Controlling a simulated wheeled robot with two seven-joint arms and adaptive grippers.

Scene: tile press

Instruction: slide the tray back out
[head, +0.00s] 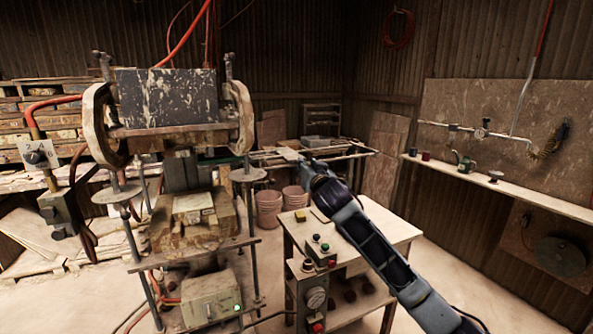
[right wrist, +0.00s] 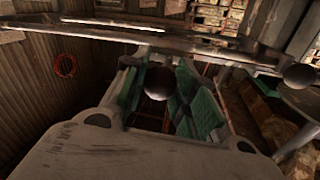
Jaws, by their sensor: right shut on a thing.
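My right gripper (head: 303,160) is at the end of the arm that comes in from the lower right, to the right of the press (head: 167,97). In the right wrist view its green-padded fingers close around a dark round knob (right wrist: 160,82). A long, thin metal edge (right wrist: 200,42) crosses just beyond the fingers; I cannot tell whether it is the tray. The join between knob and tray is hidden. In the press, a worn block (head: 193,208) sits below the dark upper plate. My left gripper is not in view.
A white-topped stand (head: 400,232) with a button box (head: 320,251) is under my right arm. A rack of rods (head: 345,153) and pinkish buckets (head: 269,208) are behind. A shelf (head: 500,190) runs along the right wall. A second round knob (right wrist: 298,77) is at the wrist view's right.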

